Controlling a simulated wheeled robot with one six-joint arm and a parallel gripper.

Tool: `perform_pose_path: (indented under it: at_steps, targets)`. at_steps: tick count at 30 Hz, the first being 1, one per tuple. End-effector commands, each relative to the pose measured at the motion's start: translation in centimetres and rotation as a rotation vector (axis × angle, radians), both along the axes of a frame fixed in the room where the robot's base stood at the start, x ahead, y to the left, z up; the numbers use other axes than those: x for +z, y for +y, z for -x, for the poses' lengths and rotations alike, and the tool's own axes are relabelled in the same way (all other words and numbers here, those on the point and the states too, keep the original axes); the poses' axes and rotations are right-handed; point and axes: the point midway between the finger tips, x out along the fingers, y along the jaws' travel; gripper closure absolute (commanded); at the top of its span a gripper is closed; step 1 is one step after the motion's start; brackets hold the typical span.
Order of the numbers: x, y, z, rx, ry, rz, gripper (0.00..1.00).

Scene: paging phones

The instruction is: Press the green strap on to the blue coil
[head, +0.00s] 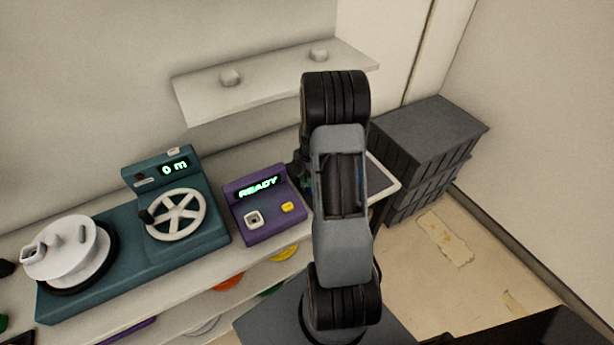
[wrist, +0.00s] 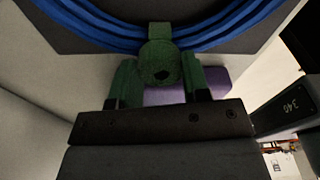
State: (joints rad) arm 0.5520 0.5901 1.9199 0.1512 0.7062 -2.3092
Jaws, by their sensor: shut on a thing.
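The blue coil (wrist: 90,22) curves across the top of the wrist view, lying against a dark grey surface. The green strap (wrist: 160,62) is in the middle of that view, with a rounded front and a dark spot on it. Its upper tab overlaps the coil's lower edge; I cannot tell whether it is pressed fully on. My gripper (wrist: 158,88) is shut on the strap, just below the coil, with green parts showing along both fingers. In the head view my own arm hides the gripper, strap and most of the coil's place.
A purple device (head: 264,213) reading READY stands left of my arm. Further left is a teal machine (head: 185,247) with a handwheel and a white spool (head: 68,250). A white shelf (head: 265,82) is on the wall. Dark grey crates (head: 430,150) stand at the right.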

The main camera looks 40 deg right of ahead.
Motion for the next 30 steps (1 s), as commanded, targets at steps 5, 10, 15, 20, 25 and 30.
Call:
perform_pose_path:
  at_steps: [5, 10, 15, 20, 25, 30]
  targets:
    - [-0.14, 0.04, 0.07, 0.000, 0.002, -0.002, 0.54]
    - [-0.11, 0.03, 0.06, 0.000, 0.002, -0.001, 0.38]
    - [-0.08, 0.03, 0.04, 0.000, 0.001, -0.001, 0.28]
    - [-0.06, 0.02, 0.03, 0.000, 0.001, -0.001, 0.22]
    - [-0.05, 0.01, 0.03, 0.000, 0.001, -0.001, 0.05]
    - [-0.05, 0.01, 0.03, 0.000, 0.001, -0.001, 0.02]
